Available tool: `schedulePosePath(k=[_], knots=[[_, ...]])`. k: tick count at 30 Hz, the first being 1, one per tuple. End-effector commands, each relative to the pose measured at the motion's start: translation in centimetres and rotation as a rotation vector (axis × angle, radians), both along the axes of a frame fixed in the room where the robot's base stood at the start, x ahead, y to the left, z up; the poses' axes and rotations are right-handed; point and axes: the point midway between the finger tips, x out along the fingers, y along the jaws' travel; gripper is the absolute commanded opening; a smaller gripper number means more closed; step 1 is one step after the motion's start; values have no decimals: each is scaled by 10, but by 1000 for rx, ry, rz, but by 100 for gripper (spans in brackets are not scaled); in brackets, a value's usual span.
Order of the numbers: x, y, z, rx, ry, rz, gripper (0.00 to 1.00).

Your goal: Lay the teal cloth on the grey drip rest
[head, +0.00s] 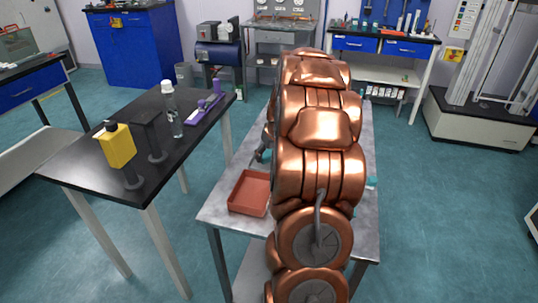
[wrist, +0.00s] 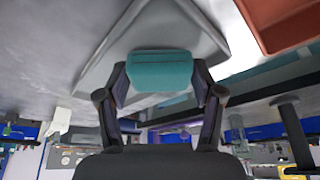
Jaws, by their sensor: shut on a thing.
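The teal cloth (wrist: 160,68) is a small folded pad in the middle of the wrist view. My gripper (wrist: 160,82) is shut on it, with one finger at each side. A pale grey, raised-edged piece that looks like the drip rest (wrist: 150,36) lies on the metal table behind the cloth in the wrist view. The cloth overlaps its near edge in the picture; I cannot tell whether they touch. In the head view my copper arm hides the drip rest and most of my gripper.
A red tray (head: 248,192) sits on the metal table's left side (head: 214,212); it also shows in the wrist view (wrist: 285,22). A black table (head: 100,165) to the left holds a yellow container (head: 117,146), a clear bottle (head: 172,112) and a purple tool (head: 205,108).

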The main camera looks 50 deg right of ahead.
Motion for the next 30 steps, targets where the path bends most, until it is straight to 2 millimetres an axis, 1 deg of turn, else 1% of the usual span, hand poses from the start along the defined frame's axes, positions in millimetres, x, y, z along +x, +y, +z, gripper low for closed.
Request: schedulePosePath(k=[3,14,15,22,30], knots=[[0,0,-10,-1,0,1,34],[0,0,-14,-2,-1,1,34],[0,0,-14,-2,-1,1,68],[0,0,-13,-2,-1,1,92],[0,0,-13,-2,-1,1,92]])
